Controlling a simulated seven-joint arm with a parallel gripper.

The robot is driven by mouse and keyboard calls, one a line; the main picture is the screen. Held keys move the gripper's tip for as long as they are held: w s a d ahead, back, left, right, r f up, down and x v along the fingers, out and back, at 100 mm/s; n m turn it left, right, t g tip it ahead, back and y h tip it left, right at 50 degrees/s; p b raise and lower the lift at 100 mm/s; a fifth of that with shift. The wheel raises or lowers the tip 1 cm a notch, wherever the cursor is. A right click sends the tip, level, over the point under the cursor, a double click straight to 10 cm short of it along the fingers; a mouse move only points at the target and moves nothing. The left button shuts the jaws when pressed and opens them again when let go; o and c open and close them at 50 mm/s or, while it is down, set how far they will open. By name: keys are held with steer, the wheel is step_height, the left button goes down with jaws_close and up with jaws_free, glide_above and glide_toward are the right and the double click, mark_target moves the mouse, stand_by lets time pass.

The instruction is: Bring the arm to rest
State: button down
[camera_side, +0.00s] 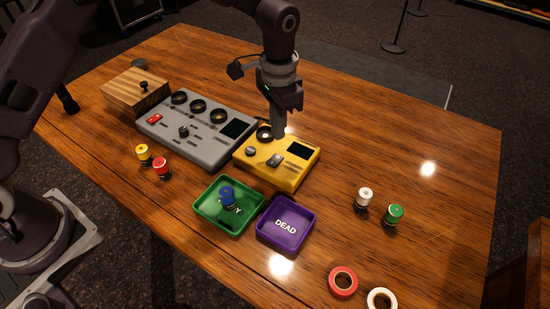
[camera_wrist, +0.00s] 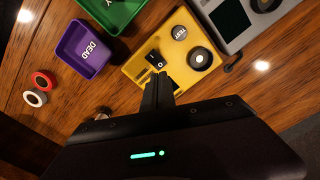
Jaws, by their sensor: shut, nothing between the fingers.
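My gripper (camera_side: 279,134) is shut and empty. Its fingers point down at the yellow tester box (camera_side: 270,172), close to the round dark socket on its back edge; I cannot tell if they touch.
A grey mixing console (camera_side: 208,150) stands left of the tester. In front are a green tray (camera_side: 202,211) holding a blue-topped piece (camera_side: 227,194) and an empty purple DEAD tray (camera_side: 265,233). The back right is clear.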

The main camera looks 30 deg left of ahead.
steer(key=s+a+r+n+t, duration=0.1)
steer(key=s+a+r, duration=0.4)
steer(key=r, duration=0.4)
steer(key=s+a+r+n+t, duration=0.2)
steer(key=s+a+r, duration=0.2)
steer(key=s+r, duration=0.45)
steer(key=s+a+r+n+t, duration=0.1)
steer(key=s+a, duration=0.1)
steer(key=s, duration=0.6)
steer(key=s+a+r+n+t, duration=0.1)
steer(key=s+a+n, duration=0.1)
steer(key=s, duration=0.6)
steer(key=shift+s+a+t, duration=0.2)
steer(key=shift+s+t, duration=0.1)
